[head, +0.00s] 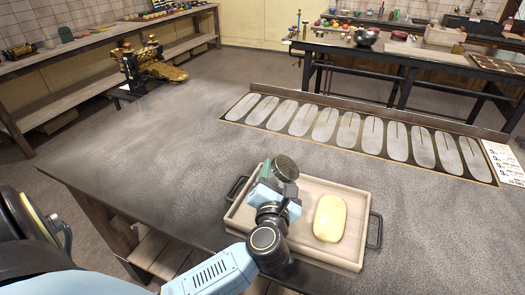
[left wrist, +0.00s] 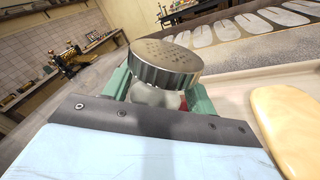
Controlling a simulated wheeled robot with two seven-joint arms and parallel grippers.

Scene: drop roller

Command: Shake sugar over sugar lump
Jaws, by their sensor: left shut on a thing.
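The sugar lump (head: 330,218) is a pale yellow rounded block lying on the right part of a wooden tray (head: 301,254). It also shows at the right edge of the left wrist view (left wrist: 292,120). My left gripper (head: 272,182) is shut on the sugar shaker (head: 286,167), over the left part of the tray. The shaker has a round metal lid with small holes, seen closely in the left wrist view (left wrist: 165,64), and a whitish body below it, mostly hidden by the gripper. The shaker is to the left of the lump, apart from it. My right gripper is out of view.
The tray has dark handles at both ends and stands on a grey speckled tabletop. A long board with pale oval moulds (head: 349,130) lies behind it. A brass roller machine (head: 151,68) stands at the far left. The tabletop left of the tray is clear.

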